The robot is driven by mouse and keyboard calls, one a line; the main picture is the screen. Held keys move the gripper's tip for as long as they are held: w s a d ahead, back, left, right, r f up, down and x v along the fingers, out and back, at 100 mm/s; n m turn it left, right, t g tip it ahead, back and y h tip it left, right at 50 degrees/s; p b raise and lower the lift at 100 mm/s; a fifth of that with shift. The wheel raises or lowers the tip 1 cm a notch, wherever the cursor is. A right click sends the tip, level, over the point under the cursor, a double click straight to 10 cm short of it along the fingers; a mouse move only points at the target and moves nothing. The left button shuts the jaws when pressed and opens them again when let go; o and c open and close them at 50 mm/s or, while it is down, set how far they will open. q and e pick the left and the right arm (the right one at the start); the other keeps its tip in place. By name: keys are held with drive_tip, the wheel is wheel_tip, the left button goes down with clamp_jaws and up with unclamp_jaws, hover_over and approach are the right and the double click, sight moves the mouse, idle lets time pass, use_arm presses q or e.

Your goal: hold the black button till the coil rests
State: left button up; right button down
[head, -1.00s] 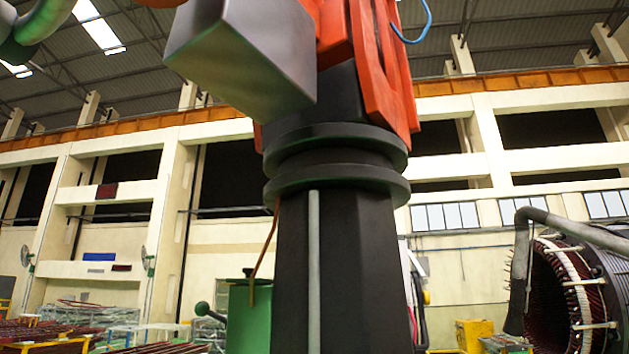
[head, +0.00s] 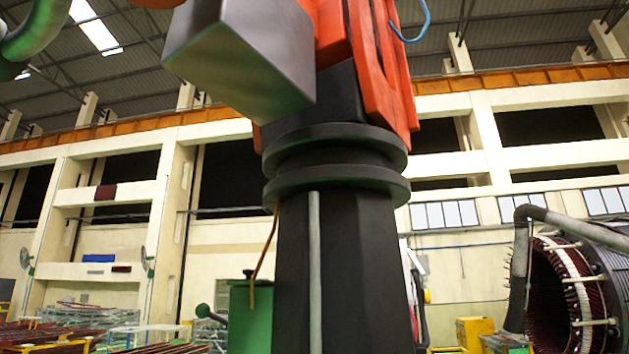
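No black button and neither of my grippers shows in the head view. A large stator (head: 580,290) with a ring of copper-coloured windings and pale pegs stands at the right edge, cut off by the frame. A thick grey bent tube (head: 521,265) stands in front of its left side; I cannot tell whether they touch. Dark red coils (head: 170,348) lie low at the left. I cannot tell which coil the task means.
A big black column (head: 340,265) with an orange machine part (head: 385,70) and a grey box (head: 240,60) on top fills the middle. A green cabinet (head: 250,315) stands beside it.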

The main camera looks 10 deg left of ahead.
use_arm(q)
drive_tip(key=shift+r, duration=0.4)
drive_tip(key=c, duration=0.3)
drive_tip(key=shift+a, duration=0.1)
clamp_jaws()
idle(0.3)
